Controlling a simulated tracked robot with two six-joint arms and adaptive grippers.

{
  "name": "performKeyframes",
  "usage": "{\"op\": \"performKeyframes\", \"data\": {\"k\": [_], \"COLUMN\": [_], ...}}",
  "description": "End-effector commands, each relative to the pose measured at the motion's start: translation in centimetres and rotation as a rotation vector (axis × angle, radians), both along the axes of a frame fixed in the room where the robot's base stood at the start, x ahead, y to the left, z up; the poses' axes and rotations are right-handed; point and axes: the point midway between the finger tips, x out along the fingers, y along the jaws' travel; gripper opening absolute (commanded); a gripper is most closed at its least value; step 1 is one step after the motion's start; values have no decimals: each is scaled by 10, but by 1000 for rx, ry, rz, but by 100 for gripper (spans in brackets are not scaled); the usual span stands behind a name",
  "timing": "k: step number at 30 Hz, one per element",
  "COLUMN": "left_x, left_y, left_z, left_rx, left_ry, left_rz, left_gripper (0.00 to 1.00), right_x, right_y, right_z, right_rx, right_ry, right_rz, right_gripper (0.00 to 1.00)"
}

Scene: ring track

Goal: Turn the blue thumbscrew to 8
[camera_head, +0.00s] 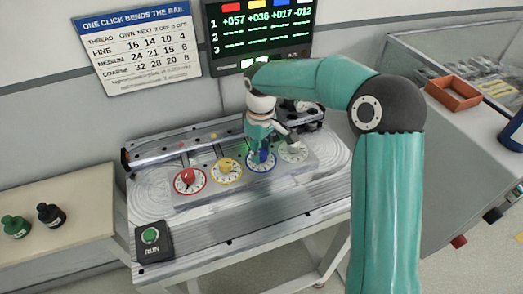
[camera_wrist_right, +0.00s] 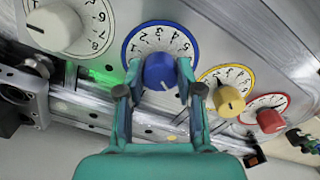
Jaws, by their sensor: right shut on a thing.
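The blue thumbscrew (camera_head: 263,156) sits on a white numbered dial with a blue rim, third from the left in the row on the machine. My right gripper (camera_head: 262,147) reaches down over it. In the right wrist view, the blue thumbscrew (camera_wrist_right: 160,71) stands between the two fingers of my right gripper (camera_wrist_right: 160,82), which is shut on it. A white mark on the knob faces the lower edge of that view, towards the gripper. Numbers 1 to 5 show around the dial's far side; the figures on the near side are hidden. My left gripper is not in view.
Close neighbours are the yellow knob (camera_wrist_right: 230,101), red knob (camera_wrist_right: 269,120) and pale knob (camera_wrist_right: 55,26). A green RUN button (camera_head: 150,235) is at the machine's front left. The display (camera_head: 261,34) reads +057, +036, +017, -012. A chart (camera_head: 138,45) hangs beside it.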

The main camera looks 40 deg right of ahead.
Motion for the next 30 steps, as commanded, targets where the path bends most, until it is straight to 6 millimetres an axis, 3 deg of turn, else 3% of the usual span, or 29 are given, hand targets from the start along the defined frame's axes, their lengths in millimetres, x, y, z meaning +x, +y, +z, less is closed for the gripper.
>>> {"op": "performKeyframes", "data": {"k": [12, 13, 17, 30], "left_x": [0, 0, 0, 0], "left_y": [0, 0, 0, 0], "left_z": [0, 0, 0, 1], "left_rx": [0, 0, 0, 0], "left_ry": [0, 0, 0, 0], "left_rz": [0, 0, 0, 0], "left_gripper": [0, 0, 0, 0], "right_x": [0, 0, 0, 1], "right_y": [-1, -1, -1, 0], "right_z": [1, 1, 1, 9], "right_rx": [-1, -1, -1, -1], "right_ry": [-2, -2, -2, -2], "right_rz": [-10, -9, -9, -9], "right_gripper": [1, 41, 61, 61]}}
